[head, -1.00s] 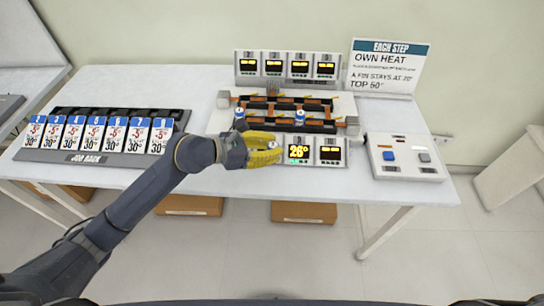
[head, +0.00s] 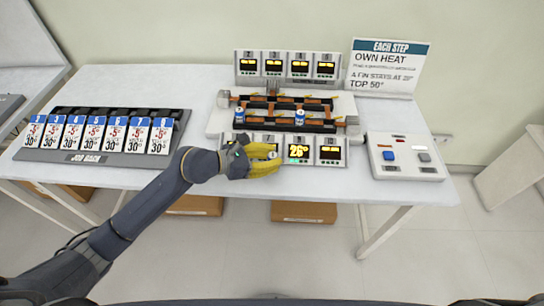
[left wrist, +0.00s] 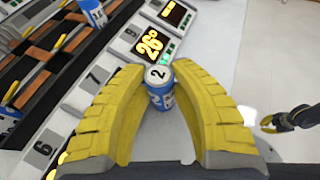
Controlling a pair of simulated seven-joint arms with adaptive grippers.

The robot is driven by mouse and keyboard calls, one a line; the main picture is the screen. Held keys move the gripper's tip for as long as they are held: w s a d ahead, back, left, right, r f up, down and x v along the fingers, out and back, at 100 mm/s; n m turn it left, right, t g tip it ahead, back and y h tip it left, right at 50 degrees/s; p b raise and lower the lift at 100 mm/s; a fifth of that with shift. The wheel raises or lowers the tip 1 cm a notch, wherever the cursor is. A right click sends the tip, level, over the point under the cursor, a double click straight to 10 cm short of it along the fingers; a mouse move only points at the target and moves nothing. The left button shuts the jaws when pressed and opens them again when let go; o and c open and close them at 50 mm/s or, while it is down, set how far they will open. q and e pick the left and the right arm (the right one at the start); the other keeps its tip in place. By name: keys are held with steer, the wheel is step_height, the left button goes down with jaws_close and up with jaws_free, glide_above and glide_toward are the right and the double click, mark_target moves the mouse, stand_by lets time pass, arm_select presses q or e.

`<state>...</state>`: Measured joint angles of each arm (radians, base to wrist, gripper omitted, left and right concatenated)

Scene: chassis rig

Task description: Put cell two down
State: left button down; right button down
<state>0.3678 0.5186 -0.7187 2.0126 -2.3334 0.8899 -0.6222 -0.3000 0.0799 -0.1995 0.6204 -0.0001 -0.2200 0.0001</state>
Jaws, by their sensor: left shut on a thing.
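Cell two (left wrist: 159,88) is a small blue and white can with a "2" on its white top. My left gripper (head: 268,160) has its yellow fingers shut around it, and they also show in the left wrist view (left wrist: 160,100). In the head view the fingers hide most of the cell, at the front row of displays. The left wrist view shows the cell beside the front displays marked 6 and 7 and the lit one reading 26° (left wrist: 150,45). I cannot tell whether the cell touches anything below. My right gripper (left wrist: 270,123) shows small at the right, its opening unclear.
Two more blue cells (head: 239,116) (head: 300,118) stand on the rig (head: 215,124). A rear display row (head: 288,80) and a sign (head: 385,72) stand behind. A dark rack of cards (head: 88,158) is left; a button box (head: 404,171) is right.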

arm_select(q)
steer(key=shift+f, duration=0.2)
steer(key=c, duration=1.2)
jaws_free()
steer(key=shift+o, duration=0.2)
steer(key=shift+r, duration=0.25)
steer(key=v, duration=1.2)
steer(key=shift+r, duration=0.35)
